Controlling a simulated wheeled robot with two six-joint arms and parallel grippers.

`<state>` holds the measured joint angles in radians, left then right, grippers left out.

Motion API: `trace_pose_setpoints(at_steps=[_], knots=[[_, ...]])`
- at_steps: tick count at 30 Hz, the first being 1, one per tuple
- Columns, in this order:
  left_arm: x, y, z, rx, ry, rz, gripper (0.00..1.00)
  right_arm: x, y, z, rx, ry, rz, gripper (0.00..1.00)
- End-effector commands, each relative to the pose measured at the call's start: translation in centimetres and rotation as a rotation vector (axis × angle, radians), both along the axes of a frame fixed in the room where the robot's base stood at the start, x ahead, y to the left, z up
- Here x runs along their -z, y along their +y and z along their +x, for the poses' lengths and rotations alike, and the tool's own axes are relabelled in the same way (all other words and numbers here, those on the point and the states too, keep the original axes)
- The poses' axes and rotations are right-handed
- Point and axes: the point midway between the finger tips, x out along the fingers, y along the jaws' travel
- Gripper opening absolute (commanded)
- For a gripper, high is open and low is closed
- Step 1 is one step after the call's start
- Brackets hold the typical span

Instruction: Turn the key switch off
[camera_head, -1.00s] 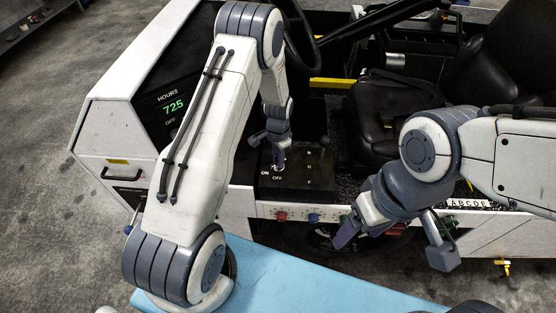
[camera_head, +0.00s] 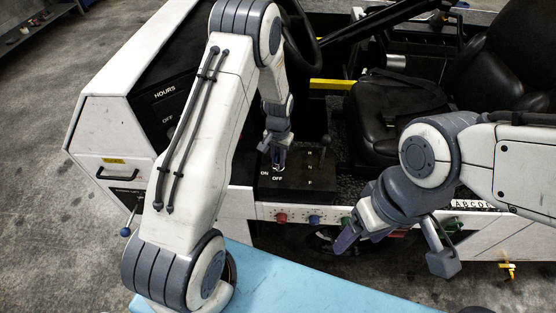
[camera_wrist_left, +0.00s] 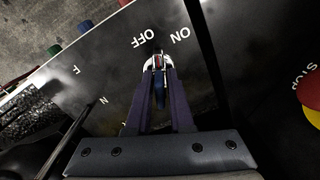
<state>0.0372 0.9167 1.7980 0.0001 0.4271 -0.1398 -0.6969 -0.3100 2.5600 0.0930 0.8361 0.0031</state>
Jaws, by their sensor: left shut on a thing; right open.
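My left gripper (camera_head: 278,160) points down at the black control panel (camera_head: 300,182) near the ON and OFF labels. In the left wrist view, its purple fingers (camera_wrist_left: 158,80) are shut on a dark blue key (camera_wrist_left: 160,92). The key sits in a switch with a pale ring (camera_wrist_left: 150,62), beside the white OFF and ON lettering. The fingers partly hide the switch, and its exact angle is hard to read. My right gripper (camera_head: 352,236) is open and empty, in front of the loader's side.
The HOURS display area (camera_head: 166,108) is dark. A small lever (camera_head: 325,148) stands on the panel, right of my left gripper. A red and yellow STOP button (camera_wrist_left: 310,102) shows in the left wrist view. Colored knobs (camera_head: 314,219) line the white side, and a black seat (camera_head: 400,120) is behind.

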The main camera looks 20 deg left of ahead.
Motion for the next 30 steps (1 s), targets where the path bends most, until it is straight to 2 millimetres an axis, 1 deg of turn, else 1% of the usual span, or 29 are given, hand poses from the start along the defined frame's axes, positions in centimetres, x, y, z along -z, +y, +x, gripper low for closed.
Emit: trace_pose_setpoints(at_steps=[18,30], knots=[[0.0,0.0,0.0,-0.289,-0.001,0.0,0.0,1.2,0.0,0.0,-0.001,0.0,0.0,0.74],[-0.1,0.0,0.0,-0.383,0.0,0.0,0.0,1.5,0.0,0.0,-0.001,0.0,0.0,0.74]])
